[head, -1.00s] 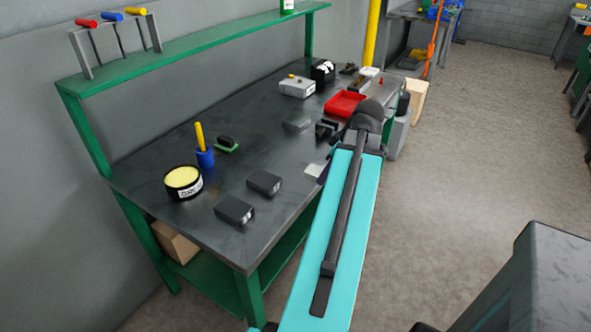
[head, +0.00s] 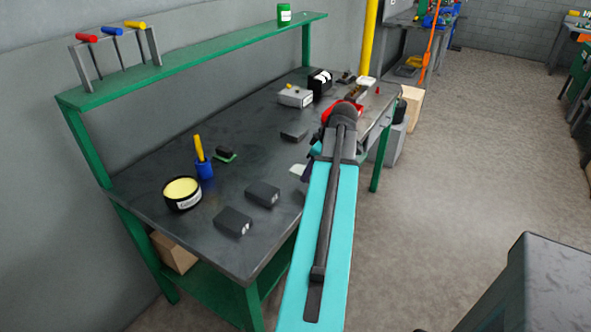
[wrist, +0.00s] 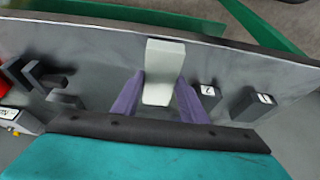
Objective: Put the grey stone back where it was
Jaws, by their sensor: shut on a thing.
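The grey stone is a pale grey block (wrist: 165,60) in the wrist view, between the two purple fingers of my gripper (wrist: 160,80). My gripper is shut on it. In the head view the stone shows as a small pale patch (head: 298,169) at the left of my gripper (head: 307,171), over the front part of the dark workbench (head: 215,260). My arm hides part of the gripper there. I cannot tell whether the stone touches the bench top.
Dark blocks (head: 233,221) (head: 262,193) (head: 294,134) lie on the bench; two in the wrist view (wrist: 208,94) (wrist: 252,103) bear labels. A yellow-filled tin (head: 182,193) and a blue holder (head: 205,168) stand at left. A red tray (head: 327,112) is partly hidden behind my arm.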

